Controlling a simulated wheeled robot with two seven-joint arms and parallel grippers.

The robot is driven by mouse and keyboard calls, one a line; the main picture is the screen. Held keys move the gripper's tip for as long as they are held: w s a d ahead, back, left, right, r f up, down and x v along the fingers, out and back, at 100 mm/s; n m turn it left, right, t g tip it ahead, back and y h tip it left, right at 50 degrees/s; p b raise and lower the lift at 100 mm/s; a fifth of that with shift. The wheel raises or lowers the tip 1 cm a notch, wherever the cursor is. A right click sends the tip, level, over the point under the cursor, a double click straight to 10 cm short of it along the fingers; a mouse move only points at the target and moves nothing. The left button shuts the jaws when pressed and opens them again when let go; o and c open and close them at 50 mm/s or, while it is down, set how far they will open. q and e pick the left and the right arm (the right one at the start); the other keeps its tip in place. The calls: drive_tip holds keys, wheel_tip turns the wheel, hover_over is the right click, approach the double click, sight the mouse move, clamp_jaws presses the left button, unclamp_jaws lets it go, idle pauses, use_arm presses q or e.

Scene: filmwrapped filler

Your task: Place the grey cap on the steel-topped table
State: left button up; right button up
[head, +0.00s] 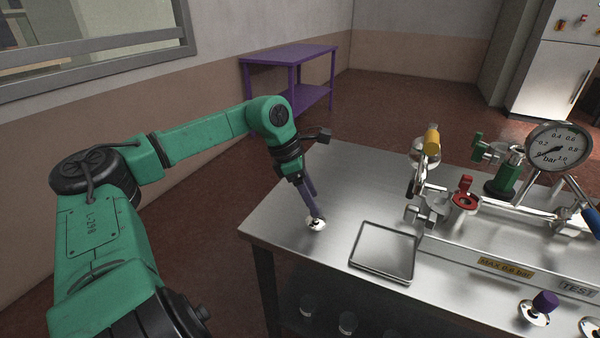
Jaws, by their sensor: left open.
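The steel-topped table (335,185) fills the middle and right of the head view. My left gripper (314,217) points down at the table's left part, with its purple-grey fingers open. A small, round, pale grey piece, seemingly the grey cap (316,225), lies on the steel top right at the fingertips. The fingers partly cover it, and I cannot tell whether they touch it. My right gripper is out of view.
A shallow metal tray (384,278) lies just right of the gripper. Beyond it stand valves, a yellow-handled fitting (432,140) and a pressure gauge (558,147). A purple knob (545,301) sits at front right. A purple table (290,55) stands behind.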

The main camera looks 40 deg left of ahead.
use_arm(q)
drive_tip(key=v, duration=0.7)
drive_tip(key=shift+r, duration=0.35)
drive_tip(key=shift+s+a, duration=0.1)
